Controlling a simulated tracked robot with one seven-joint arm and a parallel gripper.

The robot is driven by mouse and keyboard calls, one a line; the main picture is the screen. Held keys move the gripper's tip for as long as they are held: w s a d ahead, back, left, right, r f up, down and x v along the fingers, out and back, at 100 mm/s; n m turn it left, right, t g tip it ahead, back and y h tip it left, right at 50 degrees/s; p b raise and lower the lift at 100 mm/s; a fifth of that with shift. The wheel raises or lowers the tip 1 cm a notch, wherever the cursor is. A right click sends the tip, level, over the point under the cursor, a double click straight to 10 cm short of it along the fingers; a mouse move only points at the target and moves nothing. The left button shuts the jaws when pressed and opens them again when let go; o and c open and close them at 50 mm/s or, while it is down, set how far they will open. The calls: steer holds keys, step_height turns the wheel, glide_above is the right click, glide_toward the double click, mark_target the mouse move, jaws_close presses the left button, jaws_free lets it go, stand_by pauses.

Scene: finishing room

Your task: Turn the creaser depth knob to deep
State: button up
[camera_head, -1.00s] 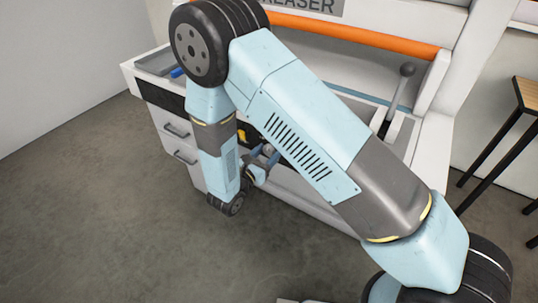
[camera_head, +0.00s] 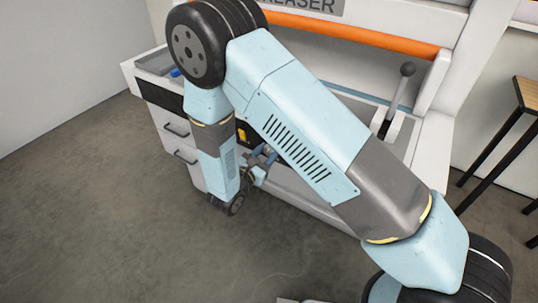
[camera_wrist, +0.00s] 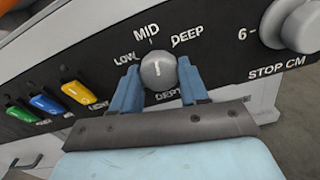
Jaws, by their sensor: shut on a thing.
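The round grey depth knob (camera_wrist: 158,70) sits on the black control panel, above the partly hidden word DEPTH. LOW, MID and DEEP are printed around it, from left to right. The short white mark on the knob's face points roughly up, close to MID. My gripper (camera_wrist: 159,82) has its blue fingers on either side of the knob and is shut on it. In the head view my gripper (camera_head: 264,158) is at the machine's front, partly behind my arm, and the knob is hidden there.
Yellow, blue and green buttons (camera_wrist: 45,104) are left of the knob. A larger stop knob (camera_wrist: 298,26), marked STOP CM, is at the right. In the head view, the creaser has a lever (camera_head: 399,93) and drawers (camera_head: 183,156). A stool (camera_head: 522,100) stands at the right.

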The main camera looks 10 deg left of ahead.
steer(key=m, duration=0.5)
steer(key=shift+d+f, duration=0.15)
steer(key=shift+s+m, duration=0.1)
steer(key=shift+m, duration=2.2)
steer(key=shift+o, duration=0.2)
steer(key=o, duration=0.7)
steer(key=shift+c, duration=0.2)
steer(key=o, duration=0.3)
